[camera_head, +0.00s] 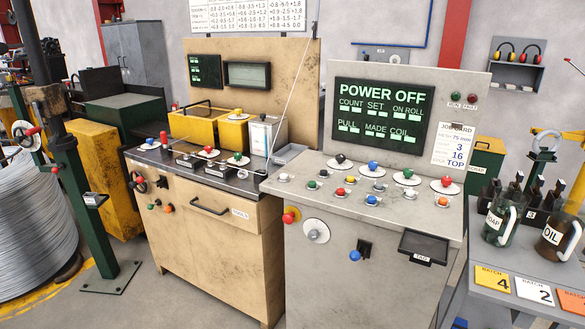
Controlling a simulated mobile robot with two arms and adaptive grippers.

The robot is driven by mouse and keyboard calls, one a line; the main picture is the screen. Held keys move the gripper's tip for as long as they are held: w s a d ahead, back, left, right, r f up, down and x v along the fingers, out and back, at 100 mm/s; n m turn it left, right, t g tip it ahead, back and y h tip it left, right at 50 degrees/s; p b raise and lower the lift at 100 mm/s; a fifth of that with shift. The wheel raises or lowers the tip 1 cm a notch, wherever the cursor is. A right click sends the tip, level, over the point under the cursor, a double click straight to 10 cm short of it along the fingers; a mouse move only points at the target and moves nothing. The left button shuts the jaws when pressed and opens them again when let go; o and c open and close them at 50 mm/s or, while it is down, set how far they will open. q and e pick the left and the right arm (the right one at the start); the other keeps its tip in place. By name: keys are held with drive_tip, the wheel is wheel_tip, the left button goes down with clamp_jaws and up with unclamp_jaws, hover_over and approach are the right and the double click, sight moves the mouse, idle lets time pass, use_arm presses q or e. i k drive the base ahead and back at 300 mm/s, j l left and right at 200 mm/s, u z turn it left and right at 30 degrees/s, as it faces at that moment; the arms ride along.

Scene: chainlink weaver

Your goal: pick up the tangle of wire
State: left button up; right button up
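I cannot make out a loose tangle of wire in the head view. The only wire I can clearly see is a large grey coil of wound wire (32,235) at the far left, partly cut off by the picture edge. A green post (85,200) stands in front of it. Neither of my grippers shows in this view.
A beige cabinet (215,235) with a dark worktop stands at centre left. A grey control console (365,250) with a "POWER OFF" screen (385,115) stands beside it. A right-hand table holds OIL (557,238) and SOAP jugs (497,225) and batch cards (533,290). Floor shows at lower left.

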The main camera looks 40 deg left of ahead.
sight(240, 171)
drive_tip(key=u, duration=1.7)
drive_tip(key=i+j+z, duration=0.15)
drive_tip(key=i+j, duration=0.2)
drive_tip(key=i, duration=0.2)
drive_tip(key=i+j+z, duration=0.15)
drive_tip(key=i+j, duration=0.3)
drive_tip(key=i+l, duration=0.05)
